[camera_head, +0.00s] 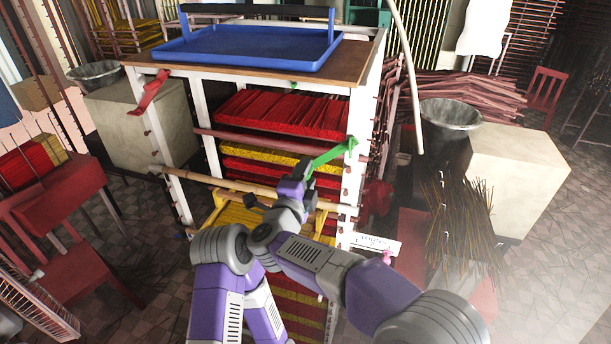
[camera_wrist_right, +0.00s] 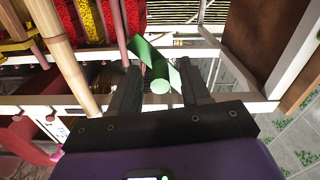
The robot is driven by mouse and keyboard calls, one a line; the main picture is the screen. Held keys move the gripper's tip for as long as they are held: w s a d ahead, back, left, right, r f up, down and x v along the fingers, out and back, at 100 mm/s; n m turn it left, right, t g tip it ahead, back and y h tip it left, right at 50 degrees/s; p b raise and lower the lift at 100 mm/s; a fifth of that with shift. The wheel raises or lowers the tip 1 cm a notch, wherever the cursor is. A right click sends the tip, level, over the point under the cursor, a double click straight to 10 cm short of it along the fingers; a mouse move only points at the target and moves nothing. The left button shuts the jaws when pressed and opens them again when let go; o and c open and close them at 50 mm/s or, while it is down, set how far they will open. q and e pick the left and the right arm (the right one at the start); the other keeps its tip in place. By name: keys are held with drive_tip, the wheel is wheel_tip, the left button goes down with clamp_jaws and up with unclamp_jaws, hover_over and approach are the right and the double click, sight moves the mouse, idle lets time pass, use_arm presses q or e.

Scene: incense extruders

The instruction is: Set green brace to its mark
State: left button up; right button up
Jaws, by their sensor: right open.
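The green brace (camera_head: 332,157) is a bent, flat strip at the right front post of the rack, tilted, with its upper end to the right. My right gripper (camera_head: 298,178) is just left of it, at its lower end. In the right wrist view, the green brace (camera_wrist_right: 155,62) lies between and just beyond the open fingers of the gripper (camera_wrist_right: 160,82); I cannot tell whether they touch it. A similar red brace (camera_head: 148,92) is on the left front post. A small green patch (camera_head: 293,85) shows under the rack's top; I cannot tell whether it is a mark. My left gripper is not in view.
The rack's wooden top (camera_head: 345,72) carries a blue tray (camera_head: 250,48). Shelves below hold red and yellow incense bundles (camera_head: 285,112). A bamboo pole (camera_head: 235,186) crosses the rack's front, also close in the wrist view. A pale block (camera_head: 525,170) and dark bin stand right.

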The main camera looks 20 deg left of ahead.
drive_tip(key=shift+s+b, duration=0.4)
drive_tip(key=shift+s, duration=0.1)
drive_tip(key=s+b, duration=0.2)
drive_tip(key=s, duration=0.4)
drive_tip(key=shift+s+d+b, duration=0.2)
drive_tip(key=shift+s+b, duration=0.1)
